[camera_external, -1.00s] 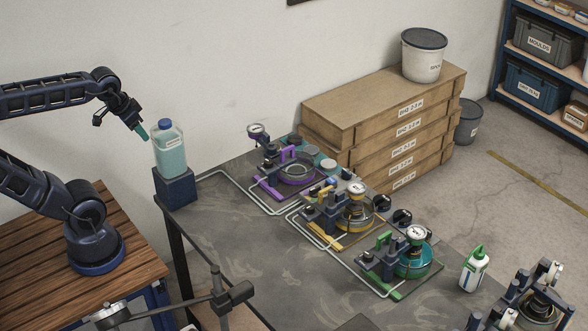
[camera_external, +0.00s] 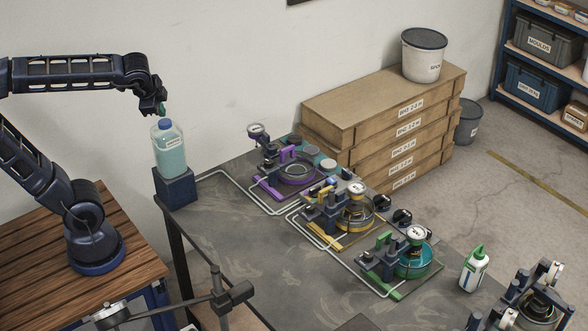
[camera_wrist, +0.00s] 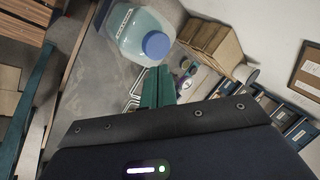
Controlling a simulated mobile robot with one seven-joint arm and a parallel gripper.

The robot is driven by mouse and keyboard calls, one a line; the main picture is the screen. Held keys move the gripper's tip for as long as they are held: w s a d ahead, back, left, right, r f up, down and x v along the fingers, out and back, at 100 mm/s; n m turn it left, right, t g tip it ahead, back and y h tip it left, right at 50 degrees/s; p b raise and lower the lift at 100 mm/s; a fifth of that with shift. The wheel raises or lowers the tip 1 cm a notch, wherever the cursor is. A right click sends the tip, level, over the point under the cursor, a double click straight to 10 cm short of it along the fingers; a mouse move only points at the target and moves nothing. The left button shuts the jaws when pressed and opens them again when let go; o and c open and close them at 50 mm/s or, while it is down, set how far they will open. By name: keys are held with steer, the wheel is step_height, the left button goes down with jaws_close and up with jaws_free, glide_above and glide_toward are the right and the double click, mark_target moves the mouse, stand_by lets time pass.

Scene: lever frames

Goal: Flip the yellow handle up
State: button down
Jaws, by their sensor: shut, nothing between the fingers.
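The yellow handle (camera_external: 319,191) belongs to the middle of three clamp fixtures on the grey table. It is small here, and the dark clamp parts around it partly hide it; its exact tilt is hard to tell. A yellow base bar (camera_external: 325,235) runs along that fixture's front. My gripper (camera_external: 161,109) is shut and empty, just above the blue-capped bottle at the far left end of the table, well left of the yellow fixture. In the wrist view its green fingertips (camera_wrist: 158,84) are together, beside the bottle's cap.
The bottle (camera_external: 169,155) of teal liquid stands on a dark block (camera_external: 176,187). A purple fixture (camera_external: 290,170) and a green fixture (camera_external: 402,258) flank the yellow one. A glue bottle (camera_external: 474,268) stands at right. The table's left front (camera_external: 245,250) is clear.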

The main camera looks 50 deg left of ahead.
steer(key=w+d+r+m+t+y, duration=0.15)
steer(key=w+d+m+t, duration=0.35)
steer(key=w+d+m, duration=0.85)
steer(key=s+d+f+m+t+h, duration=0.15)
steer(key=d+m+t+h, duration=0.3)
steer(key=d+m, duration=1.55)
steer(key=d+f+n, duration=0.1)
steer(key=f, duration=0.9)
steer(key=d+f+n, duration=0.2)
steer(key=f, duration=0.8)
steer(key=d+f+n, duration=0.2)
steer(key=f, duration=0.9)
steer(key=shift+w, duration=0.25)
steer(key=shift+f, duration=0.1)
steer(key=shift+w, duration=0.15)
